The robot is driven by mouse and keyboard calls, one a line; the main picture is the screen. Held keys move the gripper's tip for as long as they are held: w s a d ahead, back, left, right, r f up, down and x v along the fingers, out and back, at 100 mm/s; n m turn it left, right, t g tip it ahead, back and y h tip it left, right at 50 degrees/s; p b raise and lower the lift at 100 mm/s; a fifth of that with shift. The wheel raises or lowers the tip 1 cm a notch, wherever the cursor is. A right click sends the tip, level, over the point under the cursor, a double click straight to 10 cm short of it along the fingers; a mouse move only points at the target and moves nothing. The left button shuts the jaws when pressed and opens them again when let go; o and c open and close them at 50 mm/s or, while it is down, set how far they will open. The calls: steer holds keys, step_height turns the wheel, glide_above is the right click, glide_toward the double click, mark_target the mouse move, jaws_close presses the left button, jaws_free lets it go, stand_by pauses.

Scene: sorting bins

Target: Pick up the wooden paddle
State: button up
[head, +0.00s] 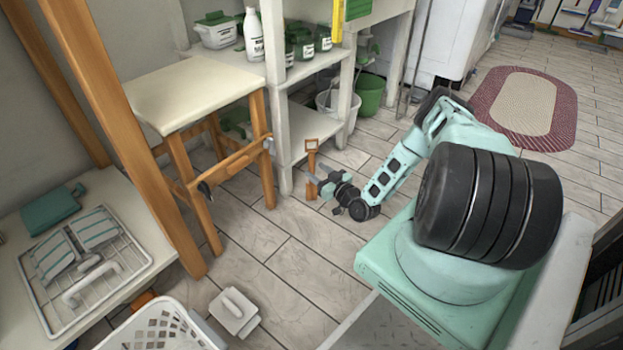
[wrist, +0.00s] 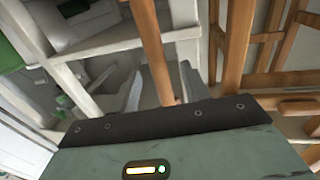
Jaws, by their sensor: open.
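The wooden paddle (head: 312,159) stands upright near the white shelf's front corner, a slim brown handle with a squarish open top. My gripper (head: 316,184) is beside its lower part in the head view. In the wrist view the paddle's shaft (wrist: 152,50) runs down between the two pale fingers of my gripper (wrist: 162,88). The fingers are apart, with space on both sides of the shaft. Whether a finger touches the shaft cannot be told.
A wooden stool (head: 190,92) with a cream seat stands left of the paddle. The white shelf unit (head: 285,165) is just behind it. A green bucket (head: 369,95) stands further back. The tiled floor (head: 285,245) in front is clear.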

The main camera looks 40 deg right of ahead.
steer(key=w+b, duration=0.1)
steer(key=w, duration=0.1)
steer(key=w+b, duration=0.3)
steer(key=shift+w+d+f, duration=0.1)
steer(key=shift+w+d, duration=0.15)
steer(key=shift+w, duration=0.05)
jaws_close()
